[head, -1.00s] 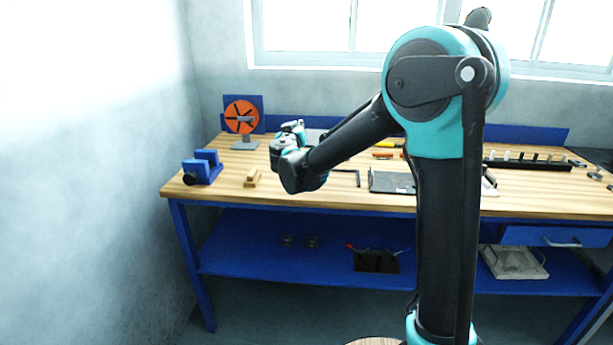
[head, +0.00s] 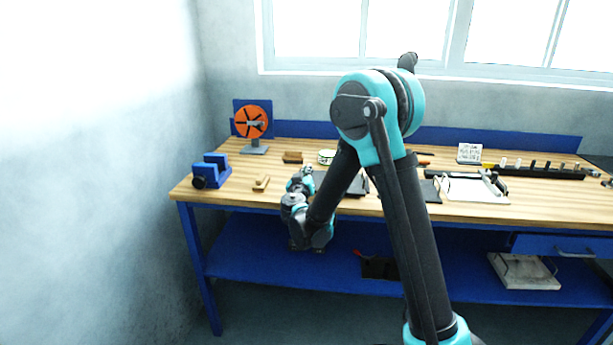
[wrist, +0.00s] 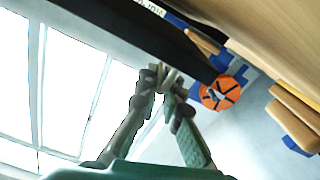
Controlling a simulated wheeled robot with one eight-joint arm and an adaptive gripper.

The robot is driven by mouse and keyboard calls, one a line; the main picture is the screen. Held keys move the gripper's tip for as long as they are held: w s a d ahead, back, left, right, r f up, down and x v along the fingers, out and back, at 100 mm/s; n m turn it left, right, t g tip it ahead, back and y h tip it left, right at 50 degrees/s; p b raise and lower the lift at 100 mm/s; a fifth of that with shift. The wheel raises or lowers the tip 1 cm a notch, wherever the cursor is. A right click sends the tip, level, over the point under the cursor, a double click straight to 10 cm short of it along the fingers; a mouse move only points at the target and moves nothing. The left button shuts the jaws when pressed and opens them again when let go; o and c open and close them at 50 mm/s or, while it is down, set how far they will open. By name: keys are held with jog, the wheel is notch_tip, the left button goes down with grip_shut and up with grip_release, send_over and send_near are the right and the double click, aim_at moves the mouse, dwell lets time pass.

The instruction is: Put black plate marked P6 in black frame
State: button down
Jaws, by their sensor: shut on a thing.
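My gripper (wrist: 165,82) shows in the wrist view with its fingers together at the edge of a dark, flat piece, the black plate (wrist: 130,30). The plate is seen nearly edge-on across the top of the picture, and no P6 mark is readable. In the head view my gripper (head: 301,180) is at the front edge of the bench, left of centre; the plate cannot be made out there. A dark flat piece (head: 430,190) lies on the bench, partly behind my arm. I cannot tell whether it is the black frame.
The wooden bench (head: 235,190) carries a blue vise (head: 211,171), an orange wheel on a stand (head: 251,122), a wooden block (head: 261,183) and a white tray (head: 475,190). A black rack (head: 540,172) stands at the right. The front left of the top is mostly clear.

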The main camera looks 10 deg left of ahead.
jog(key=shift+f, duration=0.8)
jog(key=c, duration=1.7)
grip_release()
jog(key=s, duration=1.2)
jog(key=shift+a, duration=0.25)
